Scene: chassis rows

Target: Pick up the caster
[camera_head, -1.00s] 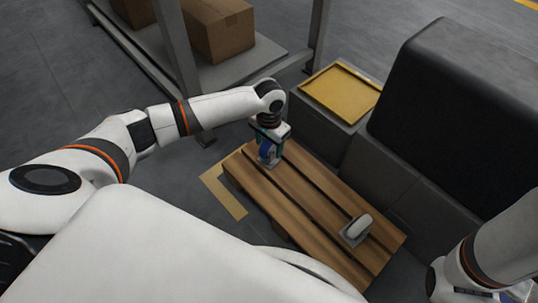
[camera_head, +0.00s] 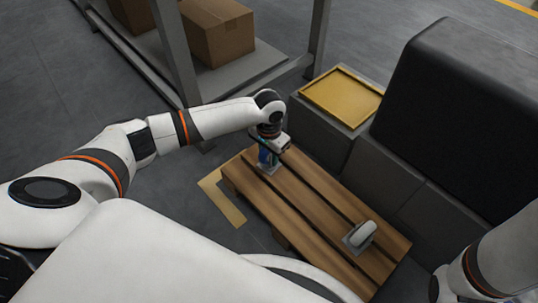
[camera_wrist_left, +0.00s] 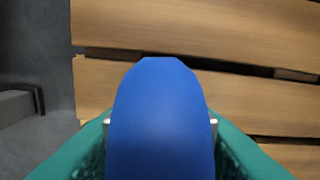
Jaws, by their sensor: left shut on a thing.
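A caster with a blue wheel (camera_wrist_left: 160,115) is between the green-padded fingers of my left gripper (camera_head: 269,153), which is shut on it. In the left wrist view the wheel fills the lower middle and hides part of the pallet. In the head view the blue caster (camera_head: 264,157) is at the far left end of the wooden pallet (camera_head: 304,190), partly covered by the gripper. I cannot tell whether it touches the slats. A second caster, with a light grey wheel (camera_head: 363,233), stands near the pallet's right end. My right gripper is out of view.
A yellow tray (camera_head: 341,95) sits on a grey block behind the pallet. A large black box-shaped body (camera_head: 455,115) stands at the right. A rack with a cardboard box (camera_head: 217,35) is at the back. A tan floor marking (camera_head: 222,202) lies left of the pallet.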

